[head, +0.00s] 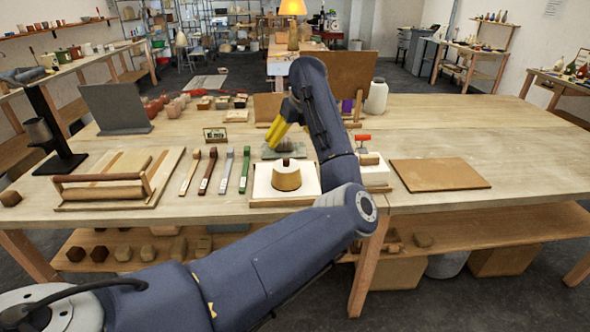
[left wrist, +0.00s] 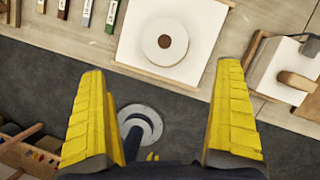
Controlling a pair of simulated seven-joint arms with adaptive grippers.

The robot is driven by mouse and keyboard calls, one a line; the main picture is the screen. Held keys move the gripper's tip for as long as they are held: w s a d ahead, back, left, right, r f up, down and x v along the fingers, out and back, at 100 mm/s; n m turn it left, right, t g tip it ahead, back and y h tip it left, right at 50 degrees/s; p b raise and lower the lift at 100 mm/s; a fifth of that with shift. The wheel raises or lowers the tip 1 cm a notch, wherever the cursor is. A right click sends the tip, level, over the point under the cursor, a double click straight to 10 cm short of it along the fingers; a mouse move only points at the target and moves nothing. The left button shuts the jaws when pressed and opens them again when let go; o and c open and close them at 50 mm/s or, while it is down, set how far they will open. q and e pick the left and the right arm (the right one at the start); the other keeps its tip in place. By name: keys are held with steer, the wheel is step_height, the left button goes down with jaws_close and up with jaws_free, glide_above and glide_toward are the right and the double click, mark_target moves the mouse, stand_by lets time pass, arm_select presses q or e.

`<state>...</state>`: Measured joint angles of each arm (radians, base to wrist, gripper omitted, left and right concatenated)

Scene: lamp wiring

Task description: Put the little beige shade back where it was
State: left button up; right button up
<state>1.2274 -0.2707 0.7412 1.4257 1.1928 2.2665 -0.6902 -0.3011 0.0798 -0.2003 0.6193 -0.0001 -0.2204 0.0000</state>
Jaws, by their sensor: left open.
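A small beige shade-like piece (head: 286,178) with a dark brown spot on top stands on a white square board (head: 262,188) at the front middle of the table. In the left wrist view the round piece (left wrist: 150,42) and the white board (left wrist: 195,68) lie beyond the fingertips. My left gripper (head: 277,132) is above the table, in the picture just above the piece. Its two yellow fingers (left wrist: 162,98) are wide apart with nothing between them. I cannot tell whether the piece is the shade itself. My right gripper is not in view.

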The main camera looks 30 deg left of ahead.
mark_target(288, 160)
arm_select(q)
steer(key=x, duration=0.7)
steer(key=w+x, duration=0.1)
steer(key=x, duration=0.3)
steer(key=shift+d+f, duration=0.25)
steer(key=shift+f, duration=0.05)
steer(key=x, duration=0.3)
steer(key=shift+a+f, duration=0.1)
steer(key=shift+a, duration=0.15)
steer(key=shift+x, duration=0.85)
steer(key=shift+w, duration=0.1)
steer(key=c, duration=1)
